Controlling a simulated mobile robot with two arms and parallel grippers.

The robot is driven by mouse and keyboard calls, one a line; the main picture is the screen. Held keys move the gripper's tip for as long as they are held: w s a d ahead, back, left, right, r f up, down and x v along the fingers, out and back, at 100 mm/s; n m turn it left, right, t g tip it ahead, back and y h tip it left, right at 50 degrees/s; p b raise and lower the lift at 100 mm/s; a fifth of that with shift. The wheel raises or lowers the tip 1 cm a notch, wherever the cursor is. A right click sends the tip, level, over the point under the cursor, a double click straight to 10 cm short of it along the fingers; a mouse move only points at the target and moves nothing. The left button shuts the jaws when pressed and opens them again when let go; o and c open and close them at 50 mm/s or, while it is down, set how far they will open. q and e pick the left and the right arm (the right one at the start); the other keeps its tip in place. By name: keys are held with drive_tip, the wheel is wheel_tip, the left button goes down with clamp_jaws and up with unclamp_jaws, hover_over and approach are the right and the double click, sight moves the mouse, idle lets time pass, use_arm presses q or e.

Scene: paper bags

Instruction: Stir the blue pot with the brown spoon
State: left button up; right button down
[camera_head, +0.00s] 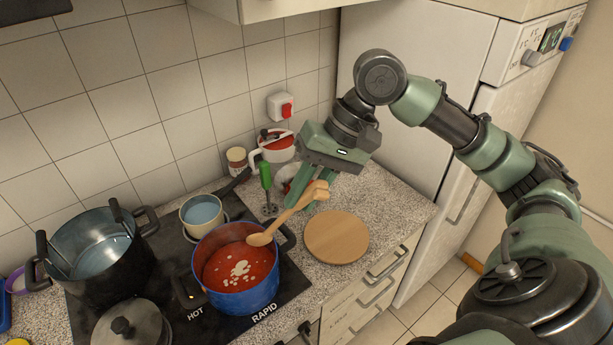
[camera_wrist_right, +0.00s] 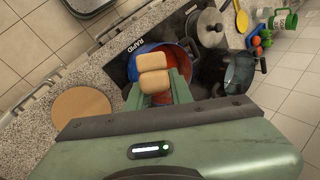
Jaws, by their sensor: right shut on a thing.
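The blue pot (camera_head: 240,297) stands on the black hob, filled with red sauce with pale pieces floating in the middle. My right gripper (camera_head: 305,192) is above the counter, behind and right of the pot, shut on the handle of the brown spoon (camera_head: 290,213). The spoon slants down left, its bowl over the pot's right inner side. I cannot tell whether the bowl touches the sauce. In the right wrist view, the spoon's handle end (camera_wrist_right: 153,70) shows between the fingers and hides part of the blue pot (camera_wrist_right: 146,50). My left gripper is not in view.
A round wooden board (camera_head: 337,238) lies right of the pot. A small pan (camera_head: 202,212) of bluish liquid stands behind it, a large dark pot (camera_head: 100,262) to its left, and a lidded pot (camera_head: 132,325) in front left. A green-handled tool (camera_head: 266,180) stands near my gripper.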

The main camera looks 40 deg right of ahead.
sight(268, 239)
drive_tip(key=shift+s+d+r, duration=0.2)
drive_tip(key=shift+w+a+f, duration=0.1)
drive_tip(key=shift+a+f, duration=0.05)
drive_tip(key=shift+f, duration=0.65)
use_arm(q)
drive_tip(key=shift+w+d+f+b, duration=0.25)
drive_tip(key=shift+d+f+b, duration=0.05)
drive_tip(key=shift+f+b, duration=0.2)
use_arm(e)
drive_tip(key=shift+w+a+f, duration=0.75)
drive_tip(key=shift+w+f, duration=0.45)
drive_tip(key=shift+f, duration=1.4)
drive_tip(key=shift+w+a+f, duration=0.75)
drive_tip(key=shift+w+f, duration=0.45)
drive_tip(key=shift+f, duration=1.35)
drive_tip(key=shift+w+a+f, duration=0.75)
drive_tip(key=shift+w+f, duration=0.45)
drive_tip(key=shift+f, duration=1.4)
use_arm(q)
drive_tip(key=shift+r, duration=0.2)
use_arm(e)
drive_tip(key=shift+a, duration=0.1)
